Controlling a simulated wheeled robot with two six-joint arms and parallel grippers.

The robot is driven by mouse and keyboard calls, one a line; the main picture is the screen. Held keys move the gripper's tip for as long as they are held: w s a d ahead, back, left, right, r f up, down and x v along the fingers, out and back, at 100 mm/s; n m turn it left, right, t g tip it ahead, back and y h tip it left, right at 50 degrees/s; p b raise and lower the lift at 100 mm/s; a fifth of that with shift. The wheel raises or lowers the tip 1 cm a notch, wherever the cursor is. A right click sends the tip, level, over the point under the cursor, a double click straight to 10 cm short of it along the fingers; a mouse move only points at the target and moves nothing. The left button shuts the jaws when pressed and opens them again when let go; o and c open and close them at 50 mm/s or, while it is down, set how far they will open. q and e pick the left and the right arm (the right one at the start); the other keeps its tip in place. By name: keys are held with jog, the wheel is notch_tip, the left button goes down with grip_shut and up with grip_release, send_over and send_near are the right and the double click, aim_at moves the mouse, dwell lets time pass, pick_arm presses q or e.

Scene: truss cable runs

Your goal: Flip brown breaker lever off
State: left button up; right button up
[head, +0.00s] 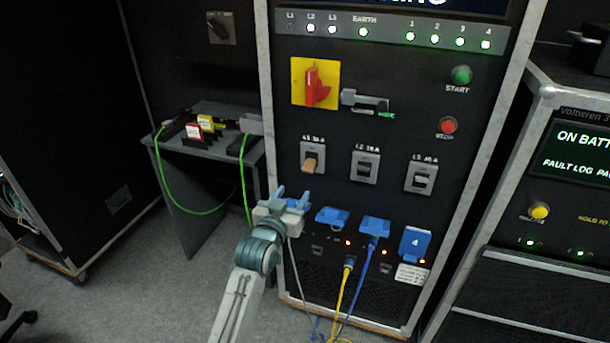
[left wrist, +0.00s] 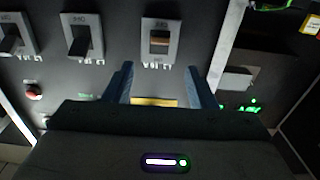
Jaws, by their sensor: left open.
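The brown breaker lever (head: 310,165) sticks out of the leftmost grey breaker plate (head: 319,146) in the row of breakers on the black cabinet front. Its brown tip hangs toward the lower part of the plate in the head view. The brown lever also shows in the left wrist view (left wrist: 159,39), where the panel appears turned over. My left gripper (head: 291,197) is open and empty, just below and left of that lever in the head view. In the left wrist view the fingers (left wrist: 158,80) are apart, with no contact on the lever visible. My right gripper is not in view.
Two breakers with black levers (head: 364,168) (head: 421,180) sit to the right. Above is a red rotary switch (head: 316,87) on a yellow plate. Below are blue socket covers (head: 332,217) and yellow and blue cables (head: 344,290). A small table (head: 196,150) stands left.

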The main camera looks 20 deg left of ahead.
aim_at(307, 172)
pick_arm(q)
jog(key=w, duration=0.5)
jog(key=w+p, duration=0.1)
jog(key=w, duration=0.4)
jog(key=shift+w+d+f, duration=0.1)
jog(key=shift+w+d, duration=0.1)
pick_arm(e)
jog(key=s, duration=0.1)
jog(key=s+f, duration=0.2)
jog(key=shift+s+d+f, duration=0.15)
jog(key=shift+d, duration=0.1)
pick_arm(q)
jog(key=shift+c, duration=0.2)
jog(key=c, duration=0.9)
jog(key=shift+f, duration=0.1)
jog(key=shift+c, duration=0.2)
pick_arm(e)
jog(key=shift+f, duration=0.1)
